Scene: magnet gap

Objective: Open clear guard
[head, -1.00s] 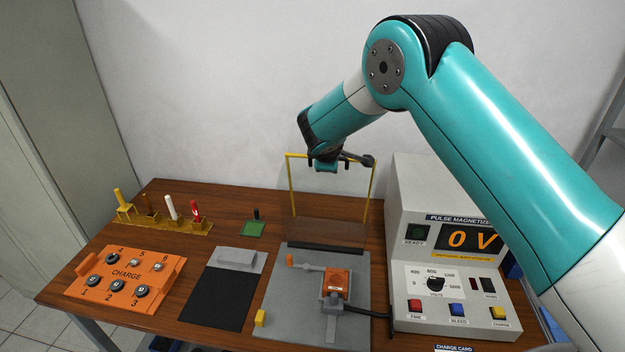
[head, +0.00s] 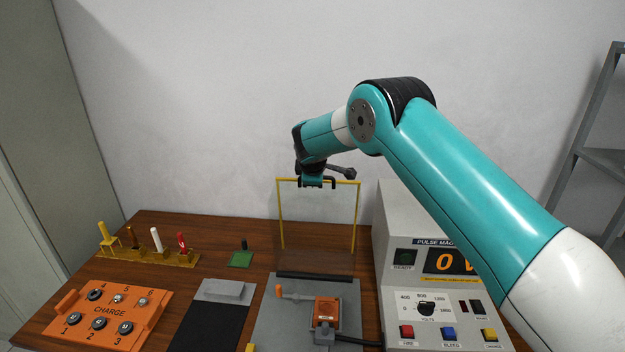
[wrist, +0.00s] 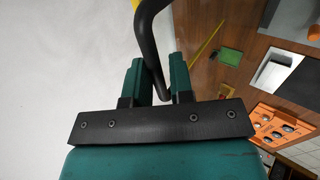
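The clear guard (head: 318,225), a see-through panel in a yellow frame, stands about upright behind the grey fixture plate (head: 265,325). Its lower edge is at a black hinge strip (head: 315,276). My gripper (head: 312,184) is at the top edge of the guard. In the wrist view a bent black handle (wrist: 149,35) passes between the two green fingers of my gripper (wrist: 157,75). The fingers stand apart, with a gap showing beside the handle. The handle's far end is out of view.
An orange fixture (head: 326,310) sits on the plate. The pulse magnetizer (head: 400,260) stands close on the right, reading 0 V. An orange charge tray (head: 110,315), a yellow tool rack (head: 150,257) and a green pad (head: 241,259) are on the left. A wall is behind.

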